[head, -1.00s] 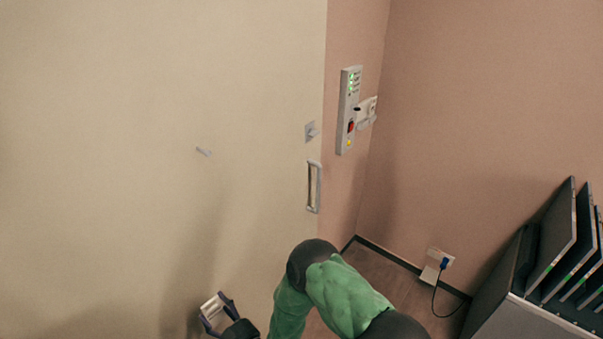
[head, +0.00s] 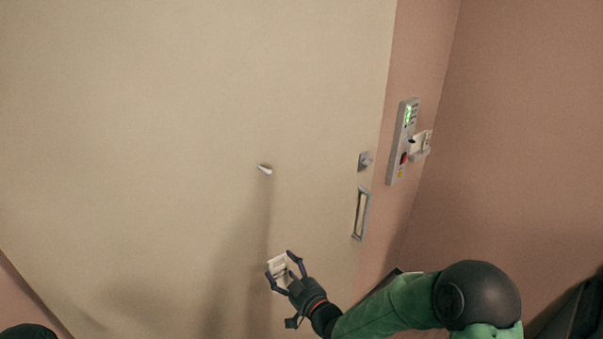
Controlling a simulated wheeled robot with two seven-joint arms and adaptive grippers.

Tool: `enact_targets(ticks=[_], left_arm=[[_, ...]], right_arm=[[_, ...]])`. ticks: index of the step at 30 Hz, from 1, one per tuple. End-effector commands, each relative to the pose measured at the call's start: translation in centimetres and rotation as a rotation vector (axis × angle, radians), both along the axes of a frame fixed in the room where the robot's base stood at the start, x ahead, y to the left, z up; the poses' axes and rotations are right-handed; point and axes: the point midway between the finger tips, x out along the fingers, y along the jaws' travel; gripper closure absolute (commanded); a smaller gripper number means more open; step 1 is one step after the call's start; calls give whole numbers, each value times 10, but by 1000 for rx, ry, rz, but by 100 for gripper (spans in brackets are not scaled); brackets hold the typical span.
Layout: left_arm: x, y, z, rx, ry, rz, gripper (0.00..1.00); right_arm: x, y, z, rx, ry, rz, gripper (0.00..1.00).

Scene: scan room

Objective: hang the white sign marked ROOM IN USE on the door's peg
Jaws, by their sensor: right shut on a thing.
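The door (head: 180,110) is a large cream panel filling the left and middle of the head view. Its peg (head: 265,169) is a short pale pin sticking out from the door's face. My right gripper (head: 280,268) is in front of the door, below the peg and slightly right of it. It is shut on a small white piece, which I take to be the sign (head: 277,264); no lettering can be read on it. The sign is apart from the peg. My left gripper is out of view.
A door handle (head: 361,214) and a small latch plate (head: 365,161) are at the door's right edge. A grey control panel (head: 402,140) with green lights is on the pink wall beside it. The door face around the peg is clear.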

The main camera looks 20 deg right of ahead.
Motion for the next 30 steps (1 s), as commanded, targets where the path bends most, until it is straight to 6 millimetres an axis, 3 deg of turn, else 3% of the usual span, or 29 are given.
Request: enact_targets(ticks=[1,3,12,15,21,30], left_arm=[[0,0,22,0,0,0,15],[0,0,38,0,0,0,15],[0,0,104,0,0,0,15],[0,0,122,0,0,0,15],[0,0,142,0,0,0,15],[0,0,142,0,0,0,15]], right_arm=[[3,-1,37,-5,1,20,46],[3,-1,67,-9,15,51,46],[-3,-13,188,-28,76,122,46],[-8,-20,219,-33,93,125,46],[-16,-31,256,-38,118,117,46],[-14,-33,261,-38,128,113,46]])
